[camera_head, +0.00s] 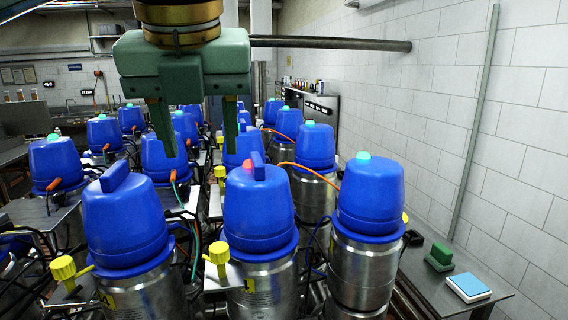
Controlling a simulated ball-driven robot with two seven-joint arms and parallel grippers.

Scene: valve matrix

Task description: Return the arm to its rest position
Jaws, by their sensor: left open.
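My left gripper (196,140) hangs in the upper left-centre of the view. It is green with a brass-coloured wrist, and its two fingers point down, apart and empty. Behind and below the fingers are rows of blue-capped valves. The nearest are a left valve (124,222), a middle valve (258,210) with a red light, and a right valve (370,195) with a green light. The fingertips appear above the caps in the picture and overlap farther ones; I see no grip on any. My right gripper is not in view.
Yellow knobs (219,254) stand beside the front valves. Cables run between the valves. A grey table (440,275) at the lower right holds a green block (439,256) and a blue-topped white block (468,287). A tiled wall (520,120) closes the right side.

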